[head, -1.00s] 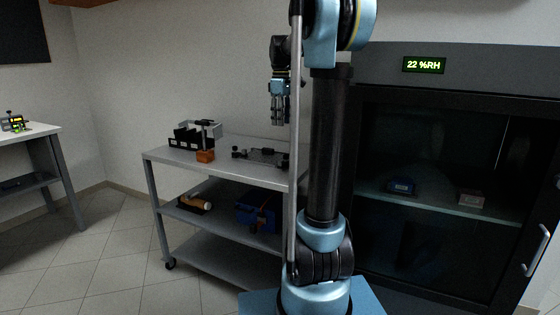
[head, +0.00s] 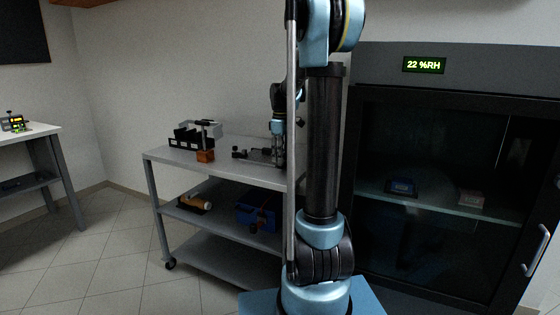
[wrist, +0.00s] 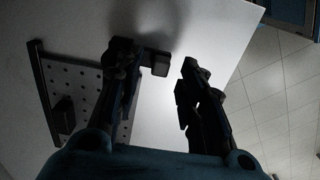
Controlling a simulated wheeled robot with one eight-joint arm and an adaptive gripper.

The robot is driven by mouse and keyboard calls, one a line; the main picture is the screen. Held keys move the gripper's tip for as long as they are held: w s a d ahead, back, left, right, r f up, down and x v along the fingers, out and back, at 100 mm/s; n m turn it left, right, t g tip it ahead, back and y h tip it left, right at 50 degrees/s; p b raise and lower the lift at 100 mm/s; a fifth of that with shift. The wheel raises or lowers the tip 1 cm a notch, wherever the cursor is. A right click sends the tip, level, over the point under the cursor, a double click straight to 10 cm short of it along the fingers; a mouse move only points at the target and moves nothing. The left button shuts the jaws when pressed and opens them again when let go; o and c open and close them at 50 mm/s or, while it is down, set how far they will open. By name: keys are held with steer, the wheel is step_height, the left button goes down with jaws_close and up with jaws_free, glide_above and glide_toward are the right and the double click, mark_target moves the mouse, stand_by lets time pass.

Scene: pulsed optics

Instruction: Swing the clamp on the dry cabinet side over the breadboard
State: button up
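The breadboard (head: 258,159) lies on the cart's top, partly hidden by my arm in the head view. The wrist view shows it as a plate with holes (wrist: 85,78) at the left. One dark clamp (wrist: 63,115) is on its far-left part. The dry cabinet side clamp shows as a dark block (wrist: 160,63) sticking out past the board's right edge over bare cart top; its base is hidden behind my left finger. My gripper (wrist: 157,58) is open, fingers pointing down, with this block between the fingertips. I cannot tell whether a finger touches it. The gripper (head: 280,163) is low at the board's right part.
The dry cabinet (head: 450,60) with a 22 %RH display stands right of the cart (head: 165,153). A black rack (head: 190,138) and an orange-based stand (head: 205,156) are on the cart's left. Lower shelves hold a blue bin (head: 252,214) and a bottle-like item (head: 195,201).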

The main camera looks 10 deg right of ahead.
steer(key=shift+f, duration=0.95)
jaws_close()
